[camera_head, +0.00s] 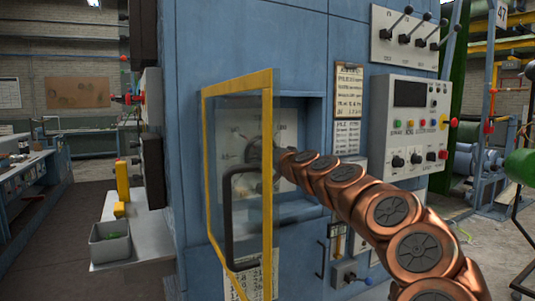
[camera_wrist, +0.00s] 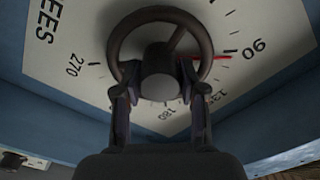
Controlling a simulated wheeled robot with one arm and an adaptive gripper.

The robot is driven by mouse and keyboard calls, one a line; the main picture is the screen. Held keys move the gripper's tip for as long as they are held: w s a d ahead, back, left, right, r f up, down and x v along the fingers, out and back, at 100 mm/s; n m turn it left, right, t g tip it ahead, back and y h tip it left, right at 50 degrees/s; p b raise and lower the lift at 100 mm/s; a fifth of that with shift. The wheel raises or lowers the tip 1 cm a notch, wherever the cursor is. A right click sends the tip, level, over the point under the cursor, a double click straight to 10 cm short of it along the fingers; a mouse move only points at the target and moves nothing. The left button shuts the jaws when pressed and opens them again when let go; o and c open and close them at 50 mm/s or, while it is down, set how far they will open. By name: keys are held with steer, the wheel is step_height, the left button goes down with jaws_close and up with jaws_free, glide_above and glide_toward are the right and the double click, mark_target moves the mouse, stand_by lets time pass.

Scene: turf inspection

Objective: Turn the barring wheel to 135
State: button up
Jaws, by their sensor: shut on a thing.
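The barring wheel (camera_wrist: 160,14) is a dark round rim with a spoke and a grey hub, in front of a pale degree dial (camera_wrist: 80,40) in the wrist view. The dial shows 270 at left, 180 below and 90 at right; the 135 label at lower right is partly legible. A red pointer (camera_wrist: 212,57) lies close to the 90 mark. My gripper (camera_wrist: 160,82) is shut on the wheel, one finger on each side of the hub. In the head view my gripper (camera_head: 268,168) reaches into the recess; the wheel is mostly hidden there.
A yellow-framed clear door (camera_head: 238,85) with a black handle (camera_head: 229,215) stands open just left of my arm. A control panel (camera_head: 408,125) with knobs and buttons is to the right of the recess. A grey bin (camera_head: 110,244) sits on a ledge at left.

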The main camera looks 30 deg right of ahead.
steer(key=m+p, duration=0.2)
steer(key=m, duration=0.2)
steer(key=shift+a, duration=0.2)
steer(key=shift+d+m+p, duration=0.1)
steer(key=shift+m+p, duration=1)
steer(key=shift+m, duration=0.8)
steer(key=o, duration=1.1)
steer(key=shift+o, duration=0.2)
steer(key=shift+s, duration=0.1)
steer(key=s, duration=1.1)
steer(key=shift+s+a, duration=0.35)
steer(key=shift+a, duration=0.1)
